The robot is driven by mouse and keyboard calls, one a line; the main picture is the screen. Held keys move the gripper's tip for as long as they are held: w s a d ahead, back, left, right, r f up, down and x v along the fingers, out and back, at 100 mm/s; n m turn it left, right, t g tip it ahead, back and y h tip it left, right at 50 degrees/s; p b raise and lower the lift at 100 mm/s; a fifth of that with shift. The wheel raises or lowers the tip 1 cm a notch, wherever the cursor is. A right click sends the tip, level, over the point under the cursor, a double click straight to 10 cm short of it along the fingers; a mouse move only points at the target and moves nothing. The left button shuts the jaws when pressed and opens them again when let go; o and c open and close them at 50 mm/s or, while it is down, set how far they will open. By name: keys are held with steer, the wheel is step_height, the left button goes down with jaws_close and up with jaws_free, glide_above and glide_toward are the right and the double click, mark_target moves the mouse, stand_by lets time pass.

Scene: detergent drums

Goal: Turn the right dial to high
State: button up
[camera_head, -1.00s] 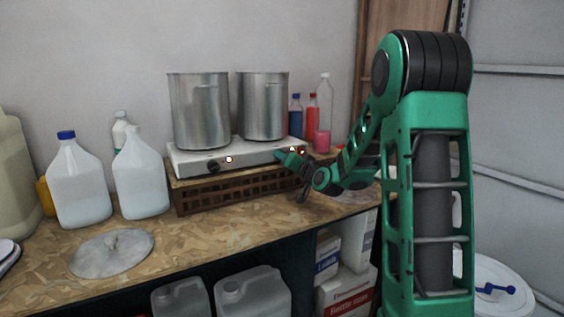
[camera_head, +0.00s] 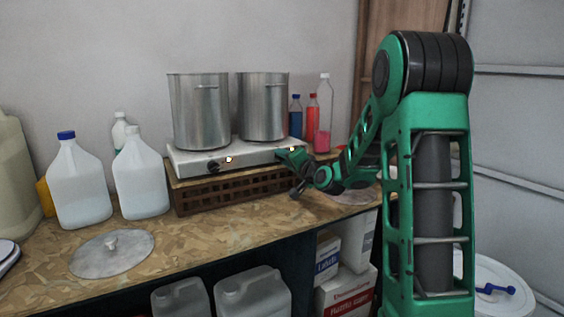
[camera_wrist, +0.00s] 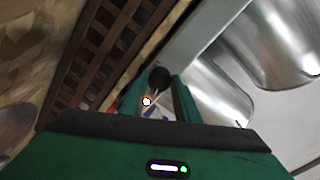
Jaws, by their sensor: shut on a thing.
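The two-burner hot plate (camera_head: 238,153) is a pale, flat unit on a brown slatted crate. Its black left dial (camera_head: 213,166) shows on the front, with a lit white lamp (camera_head: 228,159) beside it. My gripper (camera_head: 283,154) is at the right end of the hot plate's front and hides the right dial in the head view. In the wrist view, the black right dial (camera_wrist: 158,77) sits between the two green fingers of my gripper (camera_wrist: 159,84), which are shut on it. A bright lamp shows near the fingers. The dial's pointer and marks cannot be read.
Two metal pots (camera_head: 200,112) (camera_head: 262,107) stand on the hot plate. White jugs (camera_head: 78,186) and a round lid (camera_head: 112,252) are at left. The front worktop (camera_head: 200,245) is mostly clear.

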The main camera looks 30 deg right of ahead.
steer(key=shift+f, duration=0.15)
steer(key=o, duration=1)
steer(key=shift+o, duration=0.2)
steer(key=shift+s, duration=0.1)
steer(key=s, duration=1)
steer(key=shift+s+r, duration=0.25)
steer(key=shift+r, duration=0.05)
steer(key=shift+a, duration=0.1)
